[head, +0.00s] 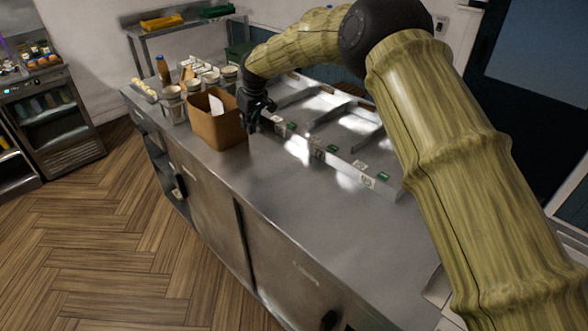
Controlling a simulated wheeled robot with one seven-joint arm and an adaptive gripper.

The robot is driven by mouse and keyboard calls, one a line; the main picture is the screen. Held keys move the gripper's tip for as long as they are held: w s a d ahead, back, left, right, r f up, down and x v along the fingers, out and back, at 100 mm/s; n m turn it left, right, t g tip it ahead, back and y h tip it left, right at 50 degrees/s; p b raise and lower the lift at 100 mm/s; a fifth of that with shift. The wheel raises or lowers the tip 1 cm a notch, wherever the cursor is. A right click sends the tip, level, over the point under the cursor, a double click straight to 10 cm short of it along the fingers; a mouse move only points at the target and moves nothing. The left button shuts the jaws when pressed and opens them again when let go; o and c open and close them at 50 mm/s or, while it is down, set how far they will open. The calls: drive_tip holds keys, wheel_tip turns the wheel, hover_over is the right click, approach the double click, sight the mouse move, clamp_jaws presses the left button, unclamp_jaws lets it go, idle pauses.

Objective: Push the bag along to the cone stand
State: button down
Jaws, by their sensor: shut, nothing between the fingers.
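The bag (218,124), an open brown paper bag with something white in it, stands upright on the steel counter. My gripper (252,128) is shut and empty, pointing down just right of the bag. It is at or very near the bag's right side; I cannot tell whether they touch. The cone stand (174,106), a rack with several pale cups or cones, stands beyond and left of the bag. Part of it is hidden behind the bag.
Metal trays (325,123) with green-labelled fronts line the counter's right side. A brown bottle (163,70) stands behind the cups. The near counter top (290,205) is clear. A glass-front fridge (55,120) stands across the wooden floor at left.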

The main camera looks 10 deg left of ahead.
drive_tip(key=shift+r+p, duration=1.05)
drive_tip(key=shift+r, duration=1.15)
